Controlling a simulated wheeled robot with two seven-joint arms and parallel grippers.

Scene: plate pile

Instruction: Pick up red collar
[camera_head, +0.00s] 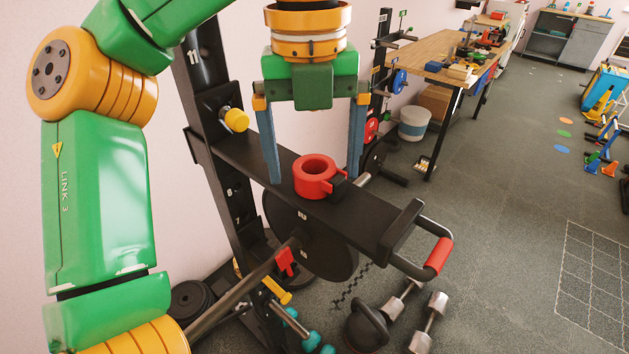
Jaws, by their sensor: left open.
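The red collar (312,180) is a thick ring with a small black-tipped lug, lying flat on a black shelf arm (262,168) of the rack. Its hole faces up. My left gripper (314,180) comes down from above with its two blue-grey fingers spread wide. One finger is to the left of the collar and the other to the right, with gaps that look clear on both sides. The gripper is open and empty. My right gripper is not in view.
The black rack upright (205,90) with a yellow knob (236,119) stands close behind on the left. A black handle with a red grip (438,257) juts out at right. Below are a barbell with a plate (310,245) and dumbbells (428,322). Open floor lies to the right.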

